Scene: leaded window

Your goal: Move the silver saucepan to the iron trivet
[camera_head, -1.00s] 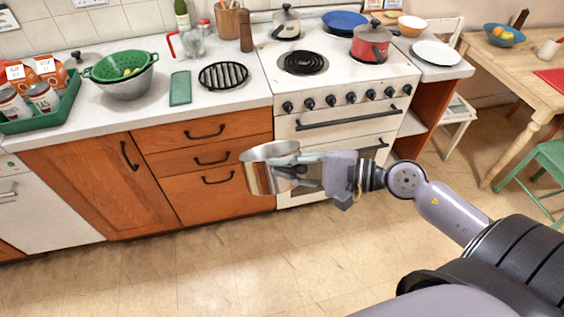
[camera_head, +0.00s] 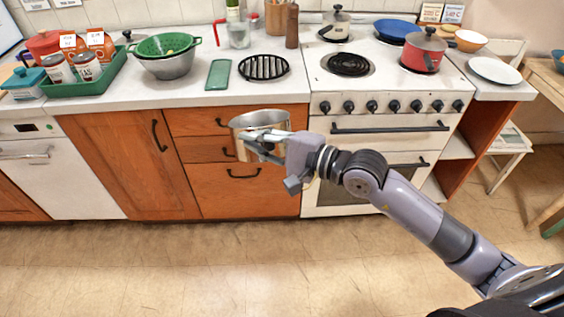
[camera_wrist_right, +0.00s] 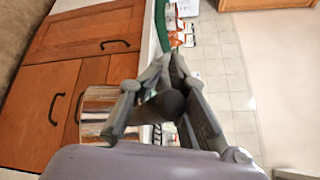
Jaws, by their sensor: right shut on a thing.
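The silver saucepan (camera_head: 247,124) hangs in the air in front of the wooden drawers, below the counter's front edge. My right gripper (camera_head: 262,139) is shut on the saucepan, and the pan looks roughly upright. The iron trivet (camera_head: 264,67), a black round grid, lies bare on the counter left of the stove, behind and above the pan in the head view. My left gripper is not in view.
A green board (camera_head: 218,74) lies left of the trivet, and a green colander in a steel bowl (camera_head: 166,67) stands further left. A glass jug (camera_head: 238,36) and a pepper mill (camera_head: 292,27) stand behind the trivet. The stove (camera_head: 385,80) is to its right.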

